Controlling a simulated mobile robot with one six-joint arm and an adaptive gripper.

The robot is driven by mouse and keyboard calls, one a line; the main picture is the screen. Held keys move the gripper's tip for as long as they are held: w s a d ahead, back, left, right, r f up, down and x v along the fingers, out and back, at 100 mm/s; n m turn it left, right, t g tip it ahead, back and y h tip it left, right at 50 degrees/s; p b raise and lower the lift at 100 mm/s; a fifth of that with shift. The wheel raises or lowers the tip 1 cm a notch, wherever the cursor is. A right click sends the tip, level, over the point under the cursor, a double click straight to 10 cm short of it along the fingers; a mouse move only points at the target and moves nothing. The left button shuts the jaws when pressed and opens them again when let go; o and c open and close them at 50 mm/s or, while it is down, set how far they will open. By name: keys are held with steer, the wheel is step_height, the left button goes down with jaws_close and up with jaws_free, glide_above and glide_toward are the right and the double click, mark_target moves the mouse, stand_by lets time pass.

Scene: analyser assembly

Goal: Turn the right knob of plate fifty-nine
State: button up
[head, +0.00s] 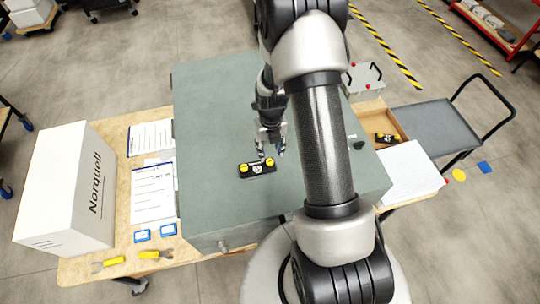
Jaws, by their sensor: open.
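A small black plate (257,171) lies on the grey-green top of the analyser housing (215,110). It has a yellow left knob (243,168), a yellow right knob (270,161) and a white round mark between them. Its number is too small to read. My gripper (271,153) points down over the right end of the plate, with its fingers apart close to the right knob. I cannot tell whether a finger touches the knob. A similar black plate (387,138) with yellow knobs lies in a wooden tray at the right; its number is unreadable too.
The housing stands on a wooden table (110,240). A white Norquell box (70,190), printed sheets (153,191), blue labels (142,236) and yellow-handled tools (150,255) are at the left. My arm hides part of the housing.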

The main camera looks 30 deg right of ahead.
mark_target(271, 161)
step_height(271, 161, up, 6)
stand_by(0.5)
